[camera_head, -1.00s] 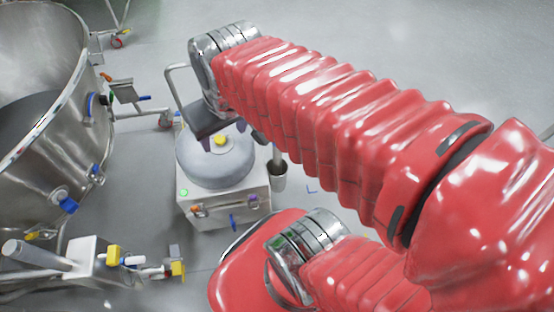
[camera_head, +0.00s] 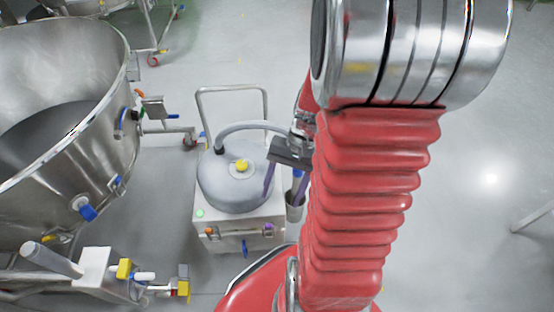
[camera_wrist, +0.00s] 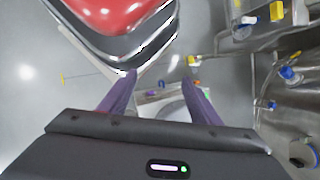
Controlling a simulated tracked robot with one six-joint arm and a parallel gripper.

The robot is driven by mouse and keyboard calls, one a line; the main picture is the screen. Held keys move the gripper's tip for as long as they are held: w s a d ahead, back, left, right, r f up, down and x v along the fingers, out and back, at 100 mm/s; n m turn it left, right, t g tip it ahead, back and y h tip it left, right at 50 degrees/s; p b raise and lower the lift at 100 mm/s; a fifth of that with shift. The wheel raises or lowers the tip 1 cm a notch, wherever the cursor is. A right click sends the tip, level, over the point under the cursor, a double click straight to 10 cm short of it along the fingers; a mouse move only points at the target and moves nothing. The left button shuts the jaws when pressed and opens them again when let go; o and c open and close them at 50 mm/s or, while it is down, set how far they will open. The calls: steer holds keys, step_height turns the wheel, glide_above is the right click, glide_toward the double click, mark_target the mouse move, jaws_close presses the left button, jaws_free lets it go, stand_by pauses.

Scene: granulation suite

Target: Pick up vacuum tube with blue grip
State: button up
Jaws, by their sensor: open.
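The vacuum (camera_head: 240,178) is a grey dome on a white box, with a yellow knob on top. A grey hose (camera_head: 240,127) curves from it to the right, behind my gripper. The vacuum tube's blue grip (camera_head: 297,173) appears as a small patch above a grey cup holder (camera_head: 295,207) at the vacuum's right side; the rest is largely hidden. My gripper (camera_head: 286,183) is open, purple fingers pointing down, in front of the vacuum's right edge. In the wrist view my gripper (camera_wrist: 158,78) is empty, with the vacuum (camera_wrist: 168,108) partly between its fingers; the blue grip is not clear there.
A large steel bowl (camera_head: 95,150) with blue-handled fittings stands at the left. A steel stand with yellow and blue parts (camera_head: 125,270) is at the lower left. The vacuum's push handle (camera_head: 232,88) rises behind it. The floor at the right is largely open.

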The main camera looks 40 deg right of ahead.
step_height(320, 180, down, 10)
steer(key=m+t+y, duration=0.4)
steer(key=m+y, duration=0.3)
steer(key=m, duration=0.1)
steer(key=m+t+h, duration=1.4)
steer(key=m+t, duration=0.1)
steer(key=m, duration=0.4)
glide_toward(302, 174)
steer(key=w, duration=0.2)
steer(key=shift+w+d+r, duration=0.15)
steer(key=shift+d+r, duration=0.05)
steer(key=shift+w+y, duration=0.1)
steer(key=shift+y, duration=0.2)
steer(key=shift+w+d, duration=0.2)
steer(key=shift+w, duration=1.9)
steer(key=shift+w+d, duration=0.2)
steer(key=shift+w, duration=1.9)
steer(key=shift+w, duration=0.1)
